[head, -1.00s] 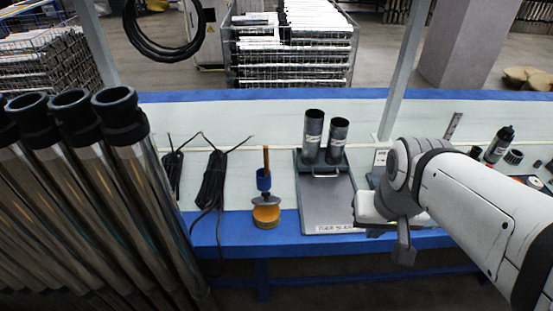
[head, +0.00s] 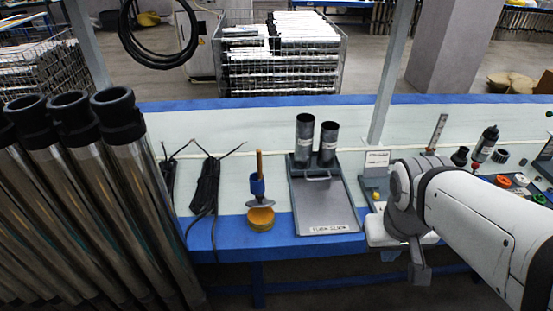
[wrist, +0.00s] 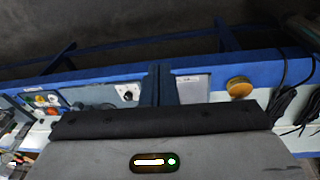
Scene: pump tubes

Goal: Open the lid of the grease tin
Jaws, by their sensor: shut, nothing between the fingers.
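The grease tin (head: 261,220) is a small round yellow-orange tin near the front edge of the bench, left of the grey tray. It also shows in the wrist view as a yellow disc (wrist: 239,88), right of my fingers. Its lid appears to be on, though its rim is too small to make out. My gripper (head: 419,274) hangs at the bench's front edge, well to the right of the tin. In the wrist view its fingers (wrist: 159,68) are together, empty and apart from the tin.
A grey tray (head: 325,205) carries two dark tubes (head: 304,139). Black cables (head: 206,188) lie left of the tin. Long steel tubes (head: 120,190) stand at the left.

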